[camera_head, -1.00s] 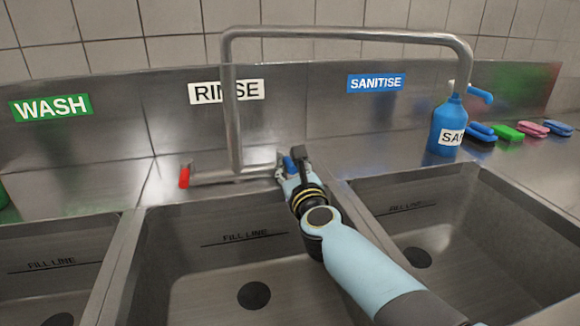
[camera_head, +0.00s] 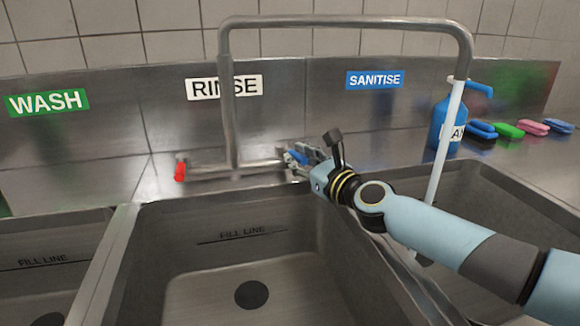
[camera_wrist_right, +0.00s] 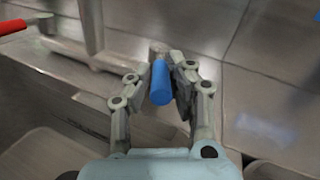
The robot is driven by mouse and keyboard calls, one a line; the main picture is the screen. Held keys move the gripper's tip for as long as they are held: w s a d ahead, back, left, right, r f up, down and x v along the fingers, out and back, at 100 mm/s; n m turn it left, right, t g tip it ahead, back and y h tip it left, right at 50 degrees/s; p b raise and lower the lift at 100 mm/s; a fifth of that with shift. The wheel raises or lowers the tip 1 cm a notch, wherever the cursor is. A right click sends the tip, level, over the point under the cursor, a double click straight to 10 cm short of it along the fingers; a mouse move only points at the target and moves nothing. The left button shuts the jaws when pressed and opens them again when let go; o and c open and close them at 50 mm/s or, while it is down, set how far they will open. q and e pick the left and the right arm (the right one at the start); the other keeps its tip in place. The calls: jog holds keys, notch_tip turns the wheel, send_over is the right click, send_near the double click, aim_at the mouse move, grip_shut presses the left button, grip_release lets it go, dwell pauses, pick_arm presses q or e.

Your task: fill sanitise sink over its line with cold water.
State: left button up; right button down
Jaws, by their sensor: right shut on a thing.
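The tap's steel spout (camera_head: 345,28) arches over to the right, with its outlet above the right-hand sink under the blue SANITISE label (camera_head: 375,80). A pale stream of water (camera_head: 446,150) falls from it into the sanitise sink (camera_head: 480,205). My arm hides part of that sink, including its fill line and the water level. My right gripper (camera_head: 300,157) is shut on the blue tap handle (camera_head: 293,157). The blue handle also shows between the fingers in the right wrist view (camera_wrist_right: 161,84). The red tap handle (camera_head: 180,171) is at the left. My left gripper is not in view.
The rinse sink (camera_head: 200,290) in the middle is empty. The wash sink (camera_head: 40,290) is at the left.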

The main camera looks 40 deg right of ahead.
jog(key=c, duration=1.2)
grip_release()
jog(key=shift+w+a+f, duration=0.1)
jog(key=shift+f, duration=0.05)
jog(key=shift+s, duration=0.2)
jog(key=s, duration=1.2)
jog(key=shift+a, duration=0.3)
